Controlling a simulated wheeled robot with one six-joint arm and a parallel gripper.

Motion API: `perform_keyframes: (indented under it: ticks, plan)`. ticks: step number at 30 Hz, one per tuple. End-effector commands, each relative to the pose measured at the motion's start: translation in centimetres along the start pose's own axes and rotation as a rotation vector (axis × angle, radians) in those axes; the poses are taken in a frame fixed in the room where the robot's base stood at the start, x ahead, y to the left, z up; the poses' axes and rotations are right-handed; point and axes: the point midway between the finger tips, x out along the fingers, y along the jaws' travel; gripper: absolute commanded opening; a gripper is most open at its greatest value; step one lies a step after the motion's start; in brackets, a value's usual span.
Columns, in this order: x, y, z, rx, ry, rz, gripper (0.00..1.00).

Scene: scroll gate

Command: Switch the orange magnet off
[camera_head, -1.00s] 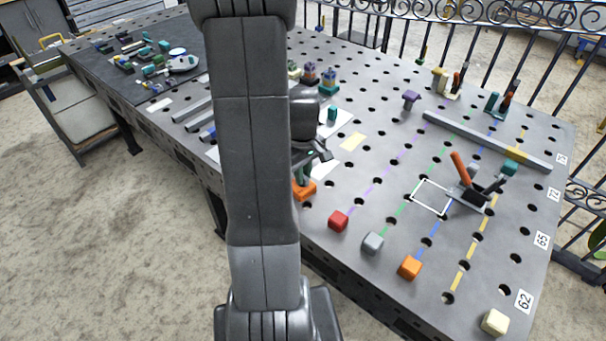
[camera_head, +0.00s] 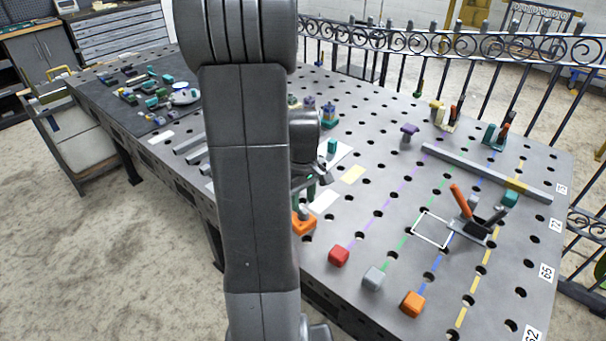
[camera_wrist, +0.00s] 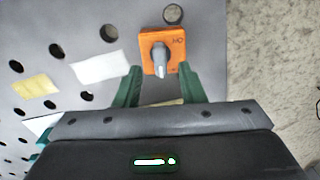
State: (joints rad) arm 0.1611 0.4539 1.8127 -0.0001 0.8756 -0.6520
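The orange magnet (camera_head: 303,223) stands near the table's front edge, partly hidden behind my arm in the head view. In the wrist view the orange magnet (camera_wrist: 172,42) shows its square top with a grey knob (camera_wrist: 160,59) in the middle. Lettering that looks like an upside-down "ON" is beside the knob. The knob's long axis runs roughly up and down in the picture. My gripper (camera_wrist: 159,68) is open, with one green finger left and one right of the magnet's lower part. The knob lies between them, with a gap on each side. Height above the magnet is hard to judge.
A red cube (camera_head: 339,257), a grey cube (camera_head: 373,278) and an orange cube (camera_head: 413,303) stand right of the magnet. A lever clamp (camera_head: 470,220) stands further right. White and yellow patches (camera_wrist: 100,67) lie beside the magnet. The perforated table (camera_head: 395,225) is bare between these.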

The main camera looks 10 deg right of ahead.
Motion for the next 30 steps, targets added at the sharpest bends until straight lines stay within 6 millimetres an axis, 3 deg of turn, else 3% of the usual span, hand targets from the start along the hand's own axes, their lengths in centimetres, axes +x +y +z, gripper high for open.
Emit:
perform_keyframes:
  ticks: [6,13,18,30]
  plan:
    - [-5.3,0.1,-0.1,0.0,0.006,0.005,0.36]
    - [-9.2,0.1,-0.1,0.0,0.003,0.002,0.36]
    - [-10.4,0.0,0.0,0.0,0.002,0.001,0.36]
    - [-10.5,0.0,0.0,0.0,0.001,0.001,0.36]
